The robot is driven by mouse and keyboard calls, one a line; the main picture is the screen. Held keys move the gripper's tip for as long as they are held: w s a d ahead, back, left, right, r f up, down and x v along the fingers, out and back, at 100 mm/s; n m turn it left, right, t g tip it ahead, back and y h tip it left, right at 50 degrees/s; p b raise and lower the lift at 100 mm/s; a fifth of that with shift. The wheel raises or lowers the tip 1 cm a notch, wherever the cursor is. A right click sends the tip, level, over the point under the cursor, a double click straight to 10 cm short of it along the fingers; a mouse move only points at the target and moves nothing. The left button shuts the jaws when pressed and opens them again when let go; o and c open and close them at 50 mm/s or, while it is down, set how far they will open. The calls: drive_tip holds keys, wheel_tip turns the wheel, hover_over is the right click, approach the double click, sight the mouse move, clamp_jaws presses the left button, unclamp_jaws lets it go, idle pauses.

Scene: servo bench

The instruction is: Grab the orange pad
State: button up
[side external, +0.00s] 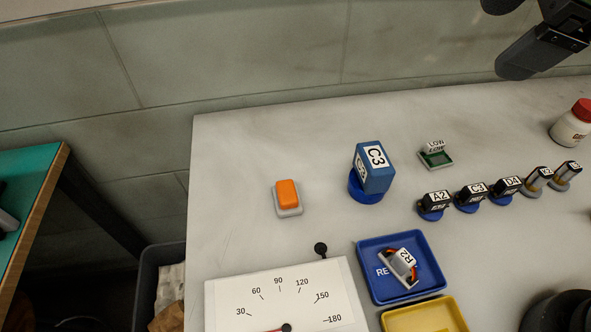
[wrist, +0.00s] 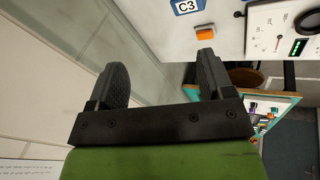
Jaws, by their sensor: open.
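The orange pad (side external: 287,192) is a small rounded block on a light grey base, lying on the pale bench left of the blue C3 block. It also shows in the wrist view (wrist: 204,31), near the top, just beyond the tip of the right finger. My gripper (wrist: 162,64) is open, with its two dark fingers wide apart and nothing between them. It is well away from the pad. In the side view only dark parts of my arm show at the top right, and the fingers cannot be made out clearly.
The blue C3 block (side external: 373,168) stands right of the pad. A dial board (side external: 225,300), a blue tray (side external: 368,262) holding R2 and a yellow tray (side external: 392,320) lie at the front. Several labelled servos (side external: 470,197) stand at right. The bench around the pad is clear.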

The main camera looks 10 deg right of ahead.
drive_tip(key=w+a+f+n, duration=0.3)
drive_tip(key=a+f+n, duration=0.6)
drive_tip(key=a+n, duration=0.25)
drive_tip(key=n, duration=0.9)
approach(287, 192)
drive_tip(key=shift+n+h, duration=0.5)
drive_tip(key=shift+n, duration=0.05)
drive_tip(key=x, duration=0.4)
drive_tip(key=shift+s+a+f, duration=0.1)
drive_tip(key=shift+s+f, duration=0.25)
drive_tip(key=shift+w+a+x, duration=0.15)
drive_tip(key=shift+w+x, duration=0.05)
drive_tip(key=shift+x, duration=1.35)
drive_tip(key=shift+w+a+x, duration=0.15)
drive_tip(key=shift+w+x, duration=0.05)
drive_tip(key=shift+x, duration=1.3)
drive_tip(key=shift+r, duration=0.2)
drive_tip(key=shift+c, duration=0.4)
drive_tip(key=c, duration=0.9)
